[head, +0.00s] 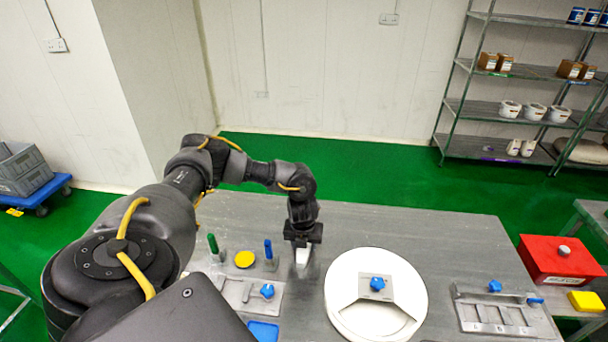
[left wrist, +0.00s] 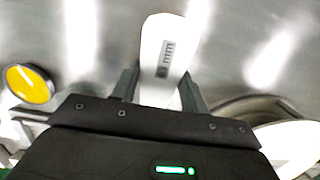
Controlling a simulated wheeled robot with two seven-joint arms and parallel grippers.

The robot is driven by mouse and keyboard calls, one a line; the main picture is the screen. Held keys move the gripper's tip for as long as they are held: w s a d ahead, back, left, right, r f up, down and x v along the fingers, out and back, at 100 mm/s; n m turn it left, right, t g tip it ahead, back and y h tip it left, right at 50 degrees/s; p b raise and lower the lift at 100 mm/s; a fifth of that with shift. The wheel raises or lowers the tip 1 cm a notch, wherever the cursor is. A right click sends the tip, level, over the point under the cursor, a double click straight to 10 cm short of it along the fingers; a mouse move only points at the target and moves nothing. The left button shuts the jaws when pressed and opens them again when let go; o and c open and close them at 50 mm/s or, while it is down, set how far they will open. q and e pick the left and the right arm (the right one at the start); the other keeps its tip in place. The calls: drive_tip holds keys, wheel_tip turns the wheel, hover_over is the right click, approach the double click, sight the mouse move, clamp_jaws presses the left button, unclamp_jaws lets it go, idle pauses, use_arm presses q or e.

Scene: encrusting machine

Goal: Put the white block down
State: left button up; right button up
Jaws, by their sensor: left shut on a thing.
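The white block (left wrist: 162,45) has dark "mm" lettering on it and is held between the fingers of my left gripper in the left wrist view. In the head view the white block (head: 302,256) hangs below my left gripper (head: 302,243), over the grey metal table (head: 420,232). My left gripper is shut on it and points down. It is just left of the round white disc. I cannot tell whether the block touches the table. My right gripper is not in view.
The round white disc (head: 345,300) has a blue knob (head: 377,284). Left of the block are a metal fixture (head: 238,293), a blue-handled piece (head: 268,250) and a yellow disc (head: 245,259). Another fixture (head: 500,313) and a red box (head: 560,262) are at right. The table behind the block is clear.

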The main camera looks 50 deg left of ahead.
sight(303, 251)
use_arm(q)
drive_tip(key=shift+f, duration=0.1)
drive_tip(key=o, duration=1.1)
drive_tip(key=shift+s+d+r, duration=0.2)
drive_tip(key=shift+s+r, duration=0.05)
drive_tip(key=shift+r, duration=1.75)
drive_tip(key=shift+s+d+r, duration=0.2)
drive_tip(key=shift+s+r, duration=0.05)
drive_tip(key=shift+r, duration=1.8)
drive_tip(key=shift+s+d+r, duration=0.2)
drive_tip(key=shift+s+r, duration=0.05)
drive_tip(key=shift+r, duration=1.75)
